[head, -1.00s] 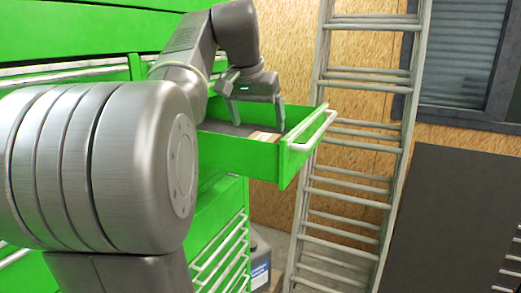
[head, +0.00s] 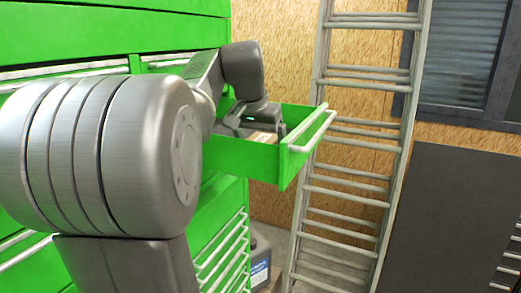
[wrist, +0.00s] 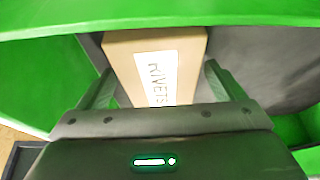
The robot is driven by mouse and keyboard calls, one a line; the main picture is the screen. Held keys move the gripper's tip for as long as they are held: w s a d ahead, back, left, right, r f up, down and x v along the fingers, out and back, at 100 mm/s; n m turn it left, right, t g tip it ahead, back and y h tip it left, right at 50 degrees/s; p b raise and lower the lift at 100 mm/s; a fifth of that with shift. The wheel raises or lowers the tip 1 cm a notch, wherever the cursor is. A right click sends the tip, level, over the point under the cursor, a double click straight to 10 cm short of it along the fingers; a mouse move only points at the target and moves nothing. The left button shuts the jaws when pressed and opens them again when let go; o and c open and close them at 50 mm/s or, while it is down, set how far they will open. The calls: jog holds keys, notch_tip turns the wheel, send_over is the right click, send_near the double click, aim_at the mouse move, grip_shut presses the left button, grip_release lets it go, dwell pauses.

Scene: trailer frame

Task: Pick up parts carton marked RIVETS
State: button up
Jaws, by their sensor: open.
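The parts carton is a tan box with a white label reading RIVETS, seen in the wrist view (wrist: 150,55). It lies inside the open green drawer (head: 240,158). In the head view only a small part of the carton (head: 262,138) shows past my gripper. My gripper (wrist: 160,90) is down in the drawer, with one finger on each side of the carton. The jaws are open, and a gap shows between the right finger and the carton. The carton's near end is hidden behind the gripper body.
The drawer has a white handle (head: 312,132) along its front edge, and its walls stand close around my gripper. A metal ladder (head: 350,150) leans just right of the drawer. A dark cabinet (head: 450,220) stands farther right.

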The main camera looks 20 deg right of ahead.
jog(key=shift+f, duration=0.25)
dwell(0.4)
jog(key=c, duration=1.1)
jog(key=shift+c, duration=0.8)
jog(key=shift+r, duration=0.1)
